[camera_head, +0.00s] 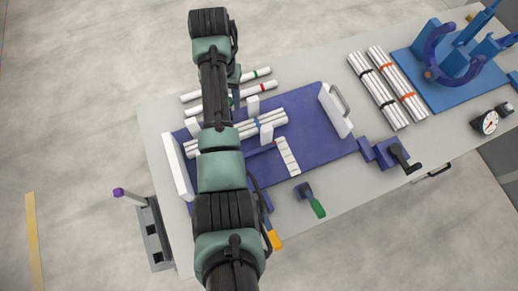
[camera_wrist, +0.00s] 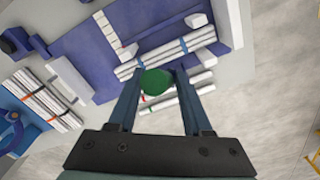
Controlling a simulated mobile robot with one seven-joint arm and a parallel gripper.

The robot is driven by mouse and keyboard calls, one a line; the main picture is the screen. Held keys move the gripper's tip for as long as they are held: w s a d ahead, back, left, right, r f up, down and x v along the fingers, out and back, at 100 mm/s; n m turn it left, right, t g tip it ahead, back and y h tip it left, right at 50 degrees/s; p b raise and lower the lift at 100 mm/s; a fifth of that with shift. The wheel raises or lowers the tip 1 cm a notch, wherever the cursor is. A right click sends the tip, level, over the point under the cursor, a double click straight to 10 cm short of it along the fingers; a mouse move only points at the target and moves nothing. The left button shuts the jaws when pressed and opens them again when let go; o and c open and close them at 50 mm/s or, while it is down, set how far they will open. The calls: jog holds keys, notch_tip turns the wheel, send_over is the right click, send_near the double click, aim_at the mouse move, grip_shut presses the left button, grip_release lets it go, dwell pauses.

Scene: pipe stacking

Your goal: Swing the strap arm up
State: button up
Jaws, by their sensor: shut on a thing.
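My gripper (camera_wrist: 158,76) is shut on a round green knob-like end (camera_wrist: 155,83), which fills the space between its two blue fingers in the wrist view. This could be the handle of the strap arm, but what it joins to is hidden. In the head view my arm covers the gripper and the left part of the blue base plate (camera_head: 320,135). A bundle of white pipes (camera_head: 262,126) lies between white upright posts on the plate. The bundle also shows just beyond my fingertips in the wrist view (camera_wrist: 190,45).
Loose white pipes (camera_head: 250,93) lie behind the plate. Two strapped pipe bundles (camera_head: 388,88) lie to the right. A blue fixture (camera_head: 455,60), a gauge (camera_head: 486,123), a dark-handled clamp (camera_head: 385,152) and a green-handled tool (camera_head: 315,205) stand around the plate. A white segmented strip (camera_head: 288,157) lies on it.

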jog(key=w+b, duration=0.2)
jog(key=w+a+r+b, duration=0.1)
jog(key=w+b, duration=0.1)
jog(key=w+a+r+b, duration=0.1)
jog(key=w+b, duration=0.1)
jog(key=b, duration=0.1)
jog(key=shift+w, duration=0.15)
jog(key=shift+c, duration=0.4)
jog(key=shift+w+a+r, duration=0.1)
jog(key=shift+w+r, duration=0.2)
jog(key=shift+r, duration=0.1)
jog(key=o, duration=1)
